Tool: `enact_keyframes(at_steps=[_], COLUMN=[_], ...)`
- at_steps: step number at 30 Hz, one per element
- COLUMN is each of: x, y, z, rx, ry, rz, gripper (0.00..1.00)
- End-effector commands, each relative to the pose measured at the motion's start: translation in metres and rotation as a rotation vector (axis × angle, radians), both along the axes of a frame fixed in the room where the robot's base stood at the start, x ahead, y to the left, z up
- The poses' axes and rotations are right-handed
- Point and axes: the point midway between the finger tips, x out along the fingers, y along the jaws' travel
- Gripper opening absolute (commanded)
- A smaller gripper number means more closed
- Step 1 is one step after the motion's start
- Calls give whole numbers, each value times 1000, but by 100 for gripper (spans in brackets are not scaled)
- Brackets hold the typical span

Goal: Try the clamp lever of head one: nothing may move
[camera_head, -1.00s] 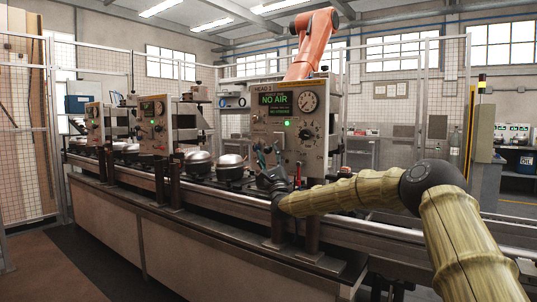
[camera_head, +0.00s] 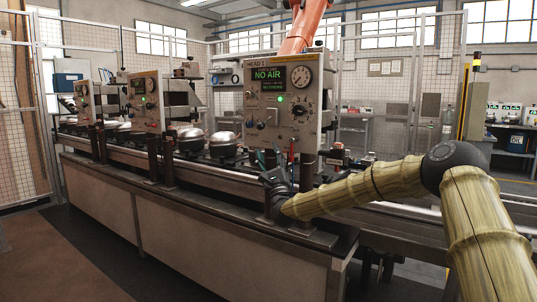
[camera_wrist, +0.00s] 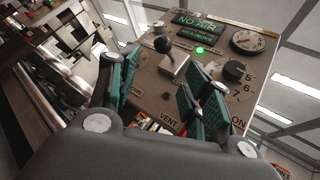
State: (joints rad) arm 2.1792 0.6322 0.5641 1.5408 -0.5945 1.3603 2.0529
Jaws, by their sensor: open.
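Head one (camera_head: 290,105) is a beige panel with a lit "NO AIR" display (camera_head: 268,76), a green lamp, a gauge and a black dial. In the wrist view a black-knobbed lever (camera_wrist: 162,45) on a metal mount stands out from the panel (camera_wrist: 150,105); I cannot read a clamp label on it. My gripper (camera_wrist: 158,88) is open, with teal-padded fingers left and right of the lever's mount in the picture. Nothing is held. The knob appears beyond the fingertips; I see no contact. In the head view my gripper (camera_head: 268,160) is low in front of the panel.
Dark posts (camera_head: 307,180) and a metal rail (camera_head: 225,183) run along the line close to my gripper. Rounded metal compressors (camera_head: 222,143) sit to the left, before two more panels (camera_head: 146,100).

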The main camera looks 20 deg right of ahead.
Motion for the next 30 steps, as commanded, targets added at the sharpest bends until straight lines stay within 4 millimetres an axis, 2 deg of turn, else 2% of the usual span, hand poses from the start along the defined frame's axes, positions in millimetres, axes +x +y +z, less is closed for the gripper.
enact_keyframes(at_steps=[1,5,9,17,24,30], x=[0,2,9,19,13,5], y=[0,-1,-4,-17,-33,-42], z=[0,2,1,-18,-15,2], rx=[0,4,26,126,280,435], ry=[0,19,124,458,658,785], rz=[0,-3,-25,-59,-47,-14], gripper=[49,25,0,0,0,0])
